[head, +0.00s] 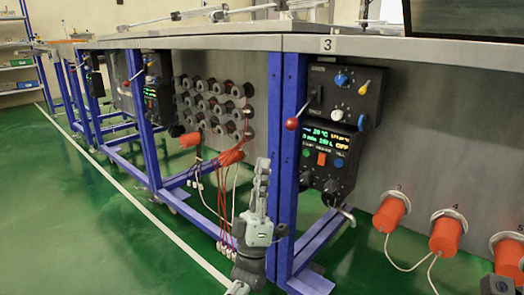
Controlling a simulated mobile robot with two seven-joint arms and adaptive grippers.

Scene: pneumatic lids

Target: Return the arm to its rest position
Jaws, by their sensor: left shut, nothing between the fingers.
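My left gripper (262,180) shows in the lower middle of the head view, pointing up with its fingers together and nothing between them. It stands in front of the blue table leg (288,140) and to the left of the control panel (335,130). The panel has a lit display, a red-tipped lever, a yellow-tipped switch and several knobs. I cannot tell from this view whether the gripper touches the leg; it appears in front of it.
A long workbench (400,48) marked 3 runs across the view on blue frames. Orange plugs (390,212) with white cables stick out at the lower right. Red cables (213,195) hang left of the gripper. The green floor (90,220) at the left is clear.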

